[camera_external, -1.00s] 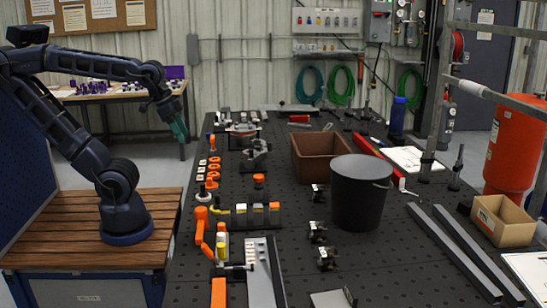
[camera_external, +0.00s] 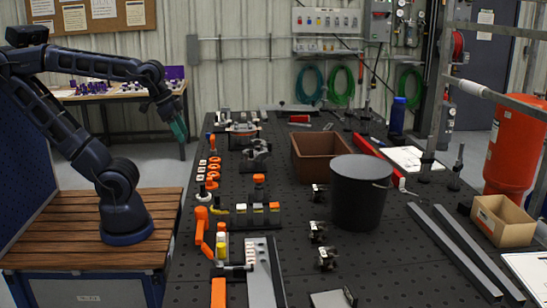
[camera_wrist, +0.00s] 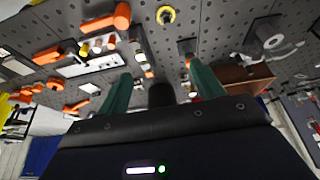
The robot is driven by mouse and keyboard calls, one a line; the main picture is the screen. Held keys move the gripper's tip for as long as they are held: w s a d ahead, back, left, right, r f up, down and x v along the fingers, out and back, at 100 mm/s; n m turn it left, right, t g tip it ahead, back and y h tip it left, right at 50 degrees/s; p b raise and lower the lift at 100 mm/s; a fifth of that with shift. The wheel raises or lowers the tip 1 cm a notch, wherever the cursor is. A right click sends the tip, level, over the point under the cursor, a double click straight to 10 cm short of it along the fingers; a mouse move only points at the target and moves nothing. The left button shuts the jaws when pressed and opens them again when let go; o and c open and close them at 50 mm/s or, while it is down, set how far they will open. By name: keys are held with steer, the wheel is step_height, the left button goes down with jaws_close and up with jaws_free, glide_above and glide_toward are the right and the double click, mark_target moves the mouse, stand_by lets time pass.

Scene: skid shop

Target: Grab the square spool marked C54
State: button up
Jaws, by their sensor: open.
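In the wrist view my gripper (camera_wrist: 162,88) is open, with nothing between the fingers. I cannot read a C54 mark on anything. Small blocks with white, yellow and orange faces (camera_external: 257,208) stand in a row on a dark rack, below and to the right of my gripper in the external view. Several orange-and-white pieces (camera_external: 213,172) lie in a column at the table's left. I cannot tell which piece is the square spool.
A black bucket (camera_external: 358,205) and a brown bin (camera_external: 318,158) stand mid-table. Orange fixtures (camera_external: 202,232) and a grey rail (camera_external: 262,272) lie at the near left. Long grey bars (camera_external: 452,245) and a cardboard box (camera_external: 503,222) are at the right. Table space left of the bucket is partly free.

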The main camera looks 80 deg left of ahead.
stand_by(0.4)
steer(key=c, duration=0.3)
steer(key=shift+w, duration=0.1)
